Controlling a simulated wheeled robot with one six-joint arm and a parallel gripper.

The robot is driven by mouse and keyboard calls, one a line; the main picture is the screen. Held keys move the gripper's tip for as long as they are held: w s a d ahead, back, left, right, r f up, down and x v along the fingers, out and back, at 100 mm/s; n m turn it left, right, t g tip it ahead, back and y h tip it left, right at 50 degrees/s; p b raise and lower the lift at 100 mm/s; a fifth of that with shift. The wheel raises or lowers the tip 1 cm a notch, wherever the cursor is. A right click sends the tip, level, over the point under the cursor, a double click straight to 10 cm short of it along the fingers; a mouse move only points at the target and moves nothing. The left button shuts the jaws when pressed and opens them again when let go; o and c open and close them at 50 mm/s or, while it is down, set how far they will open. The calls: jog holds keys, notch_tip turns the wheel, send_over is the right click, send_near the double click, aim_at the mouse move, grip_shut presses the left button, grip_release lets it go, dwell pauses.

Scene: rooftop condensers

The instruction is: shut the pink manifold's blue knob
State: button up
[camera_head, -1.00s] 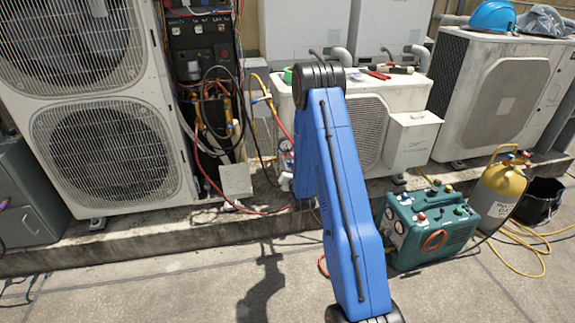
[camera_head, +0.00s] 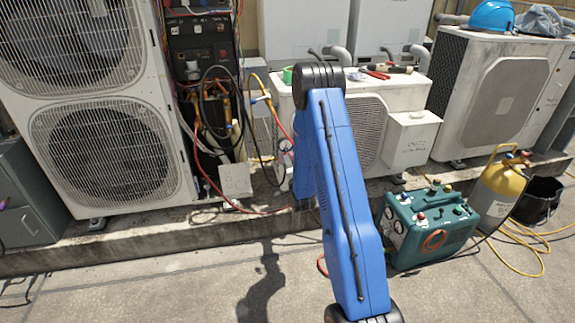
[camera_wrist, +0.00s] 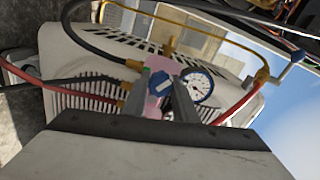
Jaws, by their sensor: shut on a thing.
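The pink manifold (camera_wrist: 153,105) is in the middle of the wrist view, with a round white-faced gauge (camera_wrist: 199,87) on its right. Its blue knob (camera_wrist: 159,83) sits between the two grey fingers of my gripper (camera_wrist: 160,92). The fingers are closed on the knob, one on each side, and partly cover it and the manifold. The knob's turned position cannot be told. In the head view my blue arm hides the gripper and most of the manifold.
A yellow hose (camera_wrist: 222,18), a black hose (camera_wrist: 85,42) and a red hose (camera_wrist: 60,89) run close around the manifold. A white condenser (camera_head: 408,95) stands behind. A green recovery machine (camera_head: 430,228) and yellow cylinder (camera_head: 497,190) stand right.

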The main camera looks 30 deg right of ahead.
jog(key=m, duration=0.5)
jog(key=shift+f+m, duration=0.2)
jog(key=shift+m, duration=0.1)
jog(key=m, duration=0.5)
jog(key=shift+f, duration=0.1)
jog(key=shift+s+m, duration=0.1)
jog(key=shift+m, duration=0.2)
jog(key=o, duration=1)
jog(key=shift+o, duration=0.2)
jog(key=shift+a, duration=0.1)
